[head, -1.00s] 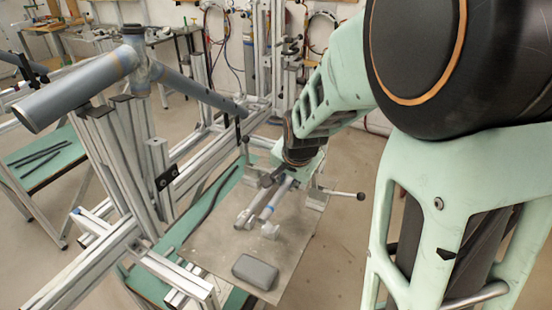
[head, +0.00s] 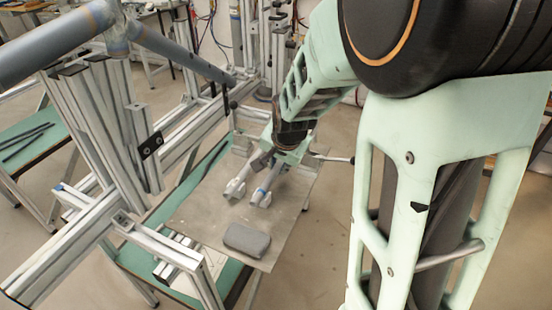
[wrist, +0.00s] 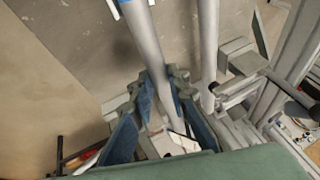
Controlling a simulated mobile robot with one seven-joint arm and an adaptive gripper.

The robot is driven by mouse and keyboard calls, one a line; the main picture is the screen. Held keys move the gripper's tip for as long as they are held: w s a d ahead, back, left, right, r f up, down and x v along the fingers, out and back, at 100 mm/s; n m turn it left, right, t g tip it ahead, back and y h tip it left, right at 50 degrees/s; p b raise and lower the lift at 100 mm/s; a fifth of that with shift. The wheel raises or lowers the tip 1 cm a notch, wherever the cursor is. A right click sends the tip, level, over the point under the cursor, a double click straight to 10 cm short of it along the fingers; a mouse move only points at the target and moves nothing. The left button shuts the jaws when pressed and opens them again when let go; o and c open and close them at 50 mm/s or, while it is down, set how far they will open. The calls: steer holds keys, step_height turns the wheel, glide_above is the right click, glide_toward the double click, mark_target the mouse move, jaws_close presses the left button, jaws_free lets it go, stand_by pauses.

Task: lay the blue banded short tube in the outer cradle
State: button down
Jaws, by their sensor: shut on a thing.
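The blue banded short tube (head: 272,178) is a grey tube with a blue band, on the right of a pair over the grey plate (head: 207,213). My gripper (wrist: 163,80) is shut around it, with the tube running up between the fingers in the wrist view. Its near end in the head view is at a small pale cradle (head: 262,200); I cannot tell whether it rests there or hangs just above. The other grey tube (head: 241,180) lies beside it on the left, apart from it; it also shows in the wrist view (wrist: 209,45).
A grey block (head: 247,240) lies on the plate's front part. An aluminium frame with posts (head: 140,135) and a large grey tube (head: 160,42) rises to the left. A rod with a dark knob (head: 335,159) juts out on the right.

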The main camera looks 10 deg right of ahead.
steer(key=shift+f, duration=0.1)
steer(key=c, duration=1.8)
jaws_free()
steer(key=shift+o, duration=0.2)
steer(key=v, duration=0.7)
steer(key=shift+s+r, duration=0.15)
steer(key=shift+r, duration=0.1)
